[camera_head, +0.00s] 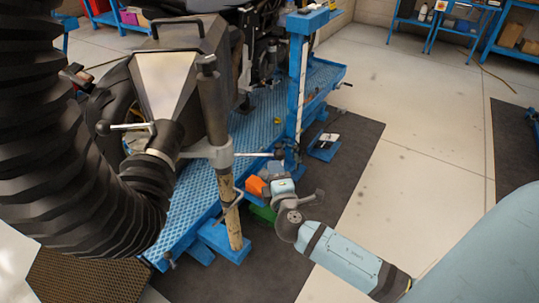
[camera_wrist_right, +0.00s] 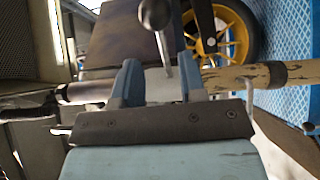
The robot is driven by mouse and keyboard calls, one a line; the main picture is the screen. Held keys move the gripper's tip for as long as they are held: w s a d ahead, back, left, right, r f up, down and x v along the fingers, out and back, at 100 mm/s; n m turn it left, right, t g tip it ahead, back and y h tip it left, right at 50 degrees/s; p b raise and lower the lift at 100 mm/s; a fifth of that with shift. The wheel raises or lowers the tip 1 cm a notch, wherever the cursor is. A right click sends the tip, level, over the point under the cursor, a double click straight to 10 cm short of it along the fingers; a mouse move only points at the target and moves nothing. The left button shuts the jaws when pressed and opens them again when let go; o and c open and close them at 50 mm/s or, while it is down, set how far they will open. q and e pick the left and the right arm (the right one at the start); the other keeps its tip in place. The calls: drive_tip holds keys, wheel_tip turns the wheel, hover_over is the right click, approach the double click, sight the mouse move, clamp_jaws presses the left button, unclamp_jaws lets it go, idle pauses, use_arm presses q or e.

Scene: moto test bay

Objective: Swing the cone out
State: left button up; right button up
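The cone (camera_head: 165,82), a pale metal funnel with a dark frame, stands upper left on the thick black hose (camera_head: 70,150). A clamp (camera_head: 220,155) on the upright post (camera_head: 213,105) carries a rod ending in a dark knob (camera_head: 279,153). My right gripper (camera_head: 268,182) is below and close to this knob in the head view. In the right wrist view my right gripper (camera_wrist_right: 160,65) has its fingers apart. A grey rod with a dark ball knob (camera_wrist_right: 155,13) shows in line with the gap; I cannot tell whether it touches a finger. My left gripper is not in view.
The blue lift platform (camera_head: 200,205) lies under the cone and post. A blue upright (camera_head: 297,90) stands right of the cone. Orange (camera_head: 254,186) and green (camera_head: 262,212) parts sit beside my right gripper. Open floor (camera_head: 420,120) lies right of the dark mat.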

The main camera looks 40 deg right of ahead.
sight(269, 156)
drive_tip(key=x, duration=0.7)
drive_tip(key=shift+w, duration=0.2)
clamp_jaws()
